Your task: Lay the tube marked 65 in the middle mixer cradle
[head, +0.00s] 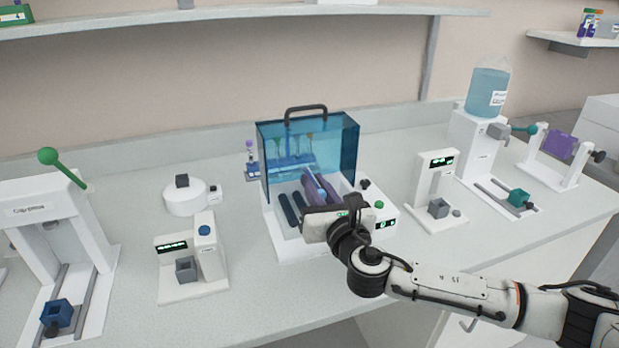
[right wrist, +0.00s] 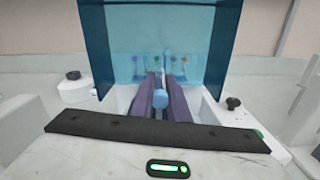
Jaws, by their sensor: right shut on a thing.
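The mixer (head: 274,238) is a white machine with a clear blue hood (head: 341,150) standing up on it. Dark cradle bars (head: 288,210) show on its deck at the left; the middle cradle is mostly hidden by my right gripper. My right gripper (head: 321,190) reaches over the deck under the hood, its two purple fingers shut. In the right wrist view my right gripper (right wrist: 161,98) has a tube with a light blue end (right wrist: 160,99) between its fingers. I cannot read the tube's mark. I cannot tell whether the tube touches the cradle. My left gripper is out of view.
A tube rack (head: 284,168) with several tubes shows behind the hood. A capping press (head: 50,215) stands at the far left, with a small white reader (head: 190,270) nearer the mixer. Another reader (head: 436,195) and a dispenser with a blue bottle (head: 487,92) stand at the right.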

